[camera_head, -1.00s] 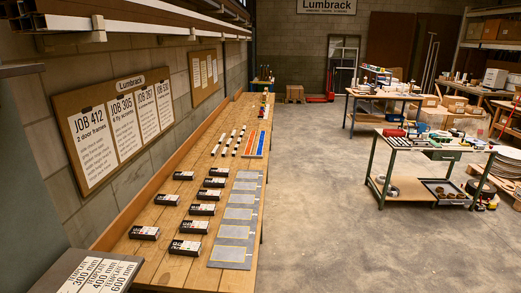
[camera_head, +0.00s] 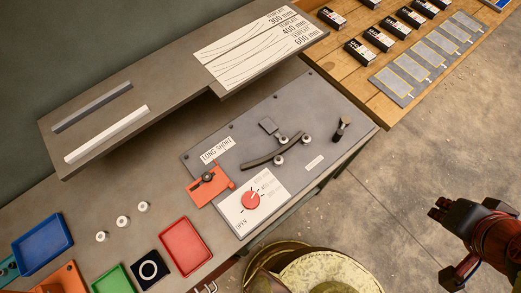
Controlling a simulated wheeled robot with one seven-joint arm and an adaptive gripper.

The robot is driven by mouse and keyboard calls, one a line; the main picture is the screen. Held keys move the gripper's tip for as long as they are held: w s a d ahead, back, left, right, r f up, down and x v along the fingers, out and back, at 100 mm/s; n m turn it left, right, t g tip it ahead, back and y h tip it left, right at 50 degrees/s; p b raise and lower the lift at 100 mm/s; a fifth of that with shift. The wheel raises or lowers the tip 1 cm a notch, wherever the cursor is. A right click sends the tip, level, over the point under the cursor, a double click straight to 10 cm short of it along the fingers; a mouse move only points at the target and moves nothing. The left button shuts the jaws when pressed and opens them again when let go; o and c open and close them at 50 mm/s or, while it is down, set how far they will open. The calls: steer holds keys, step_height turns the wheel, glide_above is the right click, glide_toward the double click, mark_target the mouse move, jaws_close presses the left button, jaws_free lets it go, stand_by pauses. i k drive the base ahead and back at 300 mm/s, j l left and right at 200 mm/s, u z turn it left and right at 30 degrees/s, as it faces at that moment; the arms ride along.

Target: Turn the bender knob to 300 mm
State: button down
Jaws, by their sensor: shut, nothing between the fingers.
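The bender knob (camera_head: 250,201) is a round red knob on a white dial plate (camera_head: 262,190) at the front of the bender's grey board (camera_head: 235,150). The plate is marked OPEN at its lower left, with several tick labels too small to read surely. A curved dark bar (camera_head: 272,152) lies among rollers behind the knob. A template sheet (camera_head: 262,45) printed 300 mm, 400 mm and 600 mm lies on the shelf above. My gripper (camera_head: 436,211) is at the right edge, shut and empty, over the floor and well apart from the knob.
An orange clamp piece (camera_head: 209,186) sits left of the dial, and a black handle (camera_head: 342,128) stands right of the rollers. Red (camera_head: 186,246) and blue (camera_head: 42,243) trays lie on the bench at left. Open floor (camera_head: 400,175) lies between bench and gripper.

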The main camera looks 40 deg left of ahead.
mark_target(251, 200)
steer(key=u, duration=1.3)
